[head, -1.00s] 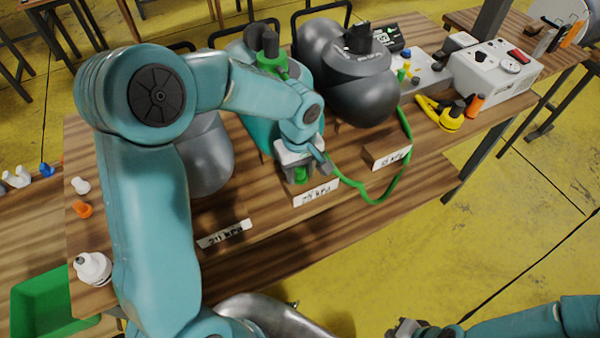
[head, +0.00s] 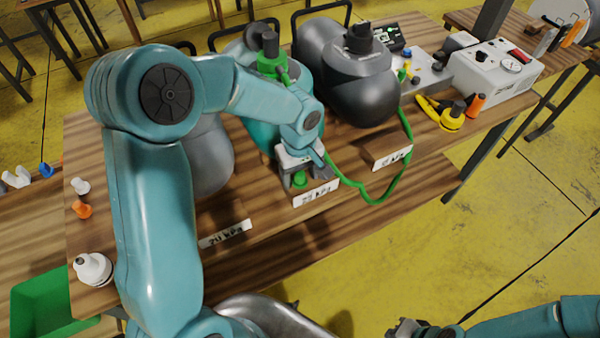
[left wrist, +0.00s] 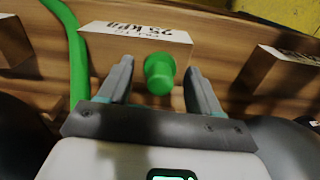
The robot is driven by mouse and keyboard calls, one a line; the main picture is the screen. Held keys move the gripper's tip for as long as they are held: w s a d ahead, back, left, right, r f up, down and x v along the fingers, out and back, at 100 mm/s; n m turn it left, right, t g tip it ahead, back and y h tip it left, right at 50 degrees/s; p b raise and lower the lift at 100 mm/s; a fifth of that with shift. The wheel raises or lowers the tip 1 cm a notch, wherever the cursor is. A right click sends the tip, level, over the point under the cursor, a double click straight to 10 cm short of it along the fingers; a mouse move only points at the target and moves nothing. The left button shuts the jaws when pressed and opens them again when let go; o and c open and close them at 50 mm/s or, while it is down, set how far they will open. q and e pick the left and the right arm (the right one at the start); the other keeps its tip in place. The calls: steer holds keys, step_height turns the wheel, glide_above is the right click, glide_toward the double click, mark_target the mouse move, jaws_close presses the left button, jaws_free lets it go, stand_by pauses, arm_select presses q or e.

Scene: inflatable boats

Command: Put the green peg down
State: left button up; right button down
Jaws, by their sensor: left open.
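The green peg (head: 300,180) is at the wooden block with the "25 kPa" label (head: 316,193), on the near side of the table. In the left wrist view the green peg (left wrist: 159,73) shows its round head end-on, in front of the labelled block (left wrist: 135,40). My left gripper (head: 305,172) is open above the block. In the left wrist view its fingers (left wrist: 158,85) stand either side of the peg, with a gap on both sides. The peg's lower end is hidden. My right gripper (head: 405,328) shows only partly at the bottom edge.
A green hose (head: 372,200) loops beside the block. The "15 kPa" block (head: 387,154) is right, the "20 kPa" label (head: 225,234) left. A teal boat with a green valve (head: 268,62) and a dark grey boat (head: 358,92) lie behind. A control box (head: 495,70) stands far right.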

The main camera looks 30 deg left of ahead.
mark_target(300, 173)
arm_select(q)
step_height(300, 173, up, 12)
stand_by(0.3)
steer(key=shift+s, duration=0.1)
stand_by(0.4)
